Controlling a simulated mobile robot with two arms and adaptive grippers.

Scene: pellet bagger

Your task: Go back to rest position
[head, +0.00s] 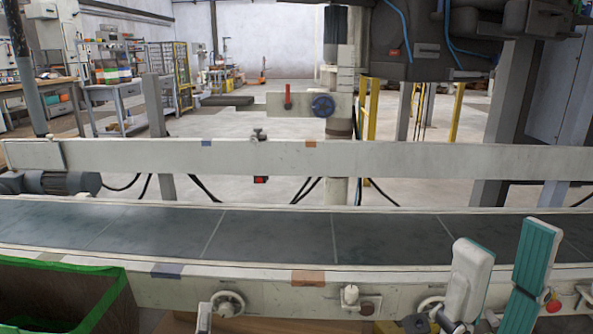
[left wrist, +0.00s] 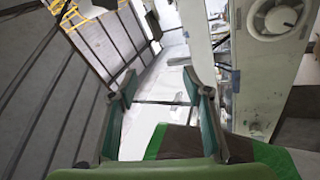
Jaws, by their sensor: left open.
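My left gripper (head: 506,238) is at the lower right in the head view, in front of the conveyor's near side. Its two teal-padded fingers point up and stand wide apart with nothing between them. In the left wrist view the same gripper (left wrist: 162,84) shows both fingers spread and empty. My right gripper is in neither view.
A conveyor with a dark belt (head: 275,238) crosses the head view, with a pale rail (head: 400,157) behind it. Handwheels (head: 228,304) stick out of its near side. A green-rimmed bin (head: 104,270) stands at the lower left. Open floor lies beyond the conveyor.

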